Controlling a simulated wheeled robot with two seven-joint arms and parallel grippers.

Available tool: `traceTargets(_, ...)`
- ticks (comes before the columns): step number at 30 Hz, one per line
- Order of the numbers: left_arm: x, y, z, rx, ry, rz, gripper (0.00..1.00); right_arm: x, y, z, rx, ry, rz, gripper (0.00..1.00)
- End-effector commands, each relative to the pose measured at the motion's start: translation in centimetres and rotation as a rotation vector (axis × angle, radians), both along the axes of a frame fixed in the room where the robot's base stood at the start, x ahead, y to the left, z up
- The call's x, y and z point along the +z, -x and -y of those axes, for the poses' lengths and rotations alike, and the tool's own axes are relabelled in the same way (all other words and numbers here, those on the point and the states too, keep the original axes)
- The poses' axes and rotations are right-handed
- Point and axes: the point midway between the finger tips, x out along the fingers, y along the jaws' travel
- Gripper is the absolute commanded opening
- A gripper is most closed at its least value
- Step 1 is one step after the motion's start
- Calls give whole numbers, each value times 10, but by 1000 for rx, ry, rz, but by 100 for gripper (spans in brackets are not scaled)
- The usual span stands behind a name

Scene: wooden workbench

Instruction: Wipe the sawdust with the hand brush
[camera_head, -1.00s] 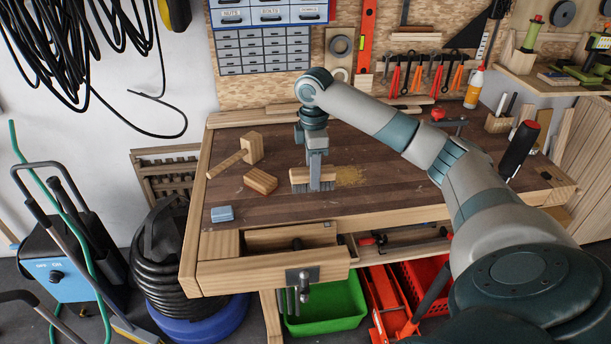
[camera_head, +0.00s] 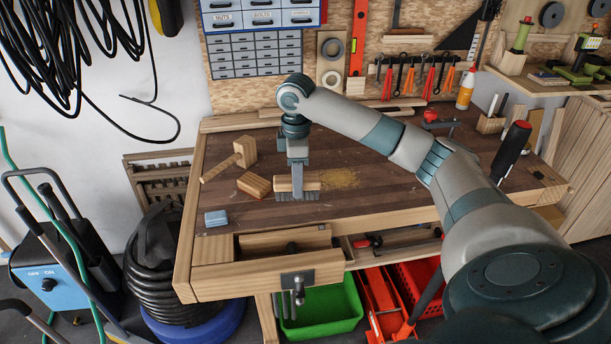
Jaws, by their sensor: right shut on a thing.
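The hand brush (camera_head: 312,184) has a pale wooden back and dark grey bristles pointing down at the bench top. My right gripper (camera_head: 297,184) points down and is shut on the brush's middle, hiding part of it. The sawdust (camera_head: 342,178) is a thin yellowish patch on the dark bench top, just right of and slightly behind the brush. I cannot tell whether the bristles touch the wood. My left gripper is not in view.
The workbench (camera_head: 400,196) is clear right of the sawdust.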

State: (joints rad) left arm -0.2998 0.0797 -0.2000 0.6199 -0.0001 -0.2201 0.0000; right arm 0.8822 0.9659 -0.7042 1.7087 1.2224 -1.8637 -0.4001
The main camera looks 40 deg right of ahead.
Motion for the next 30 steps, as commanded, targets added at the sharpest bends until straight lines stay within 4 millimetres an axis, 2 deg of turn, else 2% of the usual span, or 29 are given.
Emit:
traceTargets(8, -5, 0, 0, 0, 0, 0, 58, 1, 10, -76, -209, -13, 16, 16)
traceTargets(18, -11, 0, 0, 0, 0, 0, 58, 1, 50, -165, -519, -25, 14, 16)
traceTargets(24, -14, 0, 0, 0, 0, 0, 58, -1, 83, -206, -698, -22, 4, 16)
traceTargets(30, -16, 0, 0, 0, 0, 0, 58, -3, 113, -230, -841, -12, -4, 16)
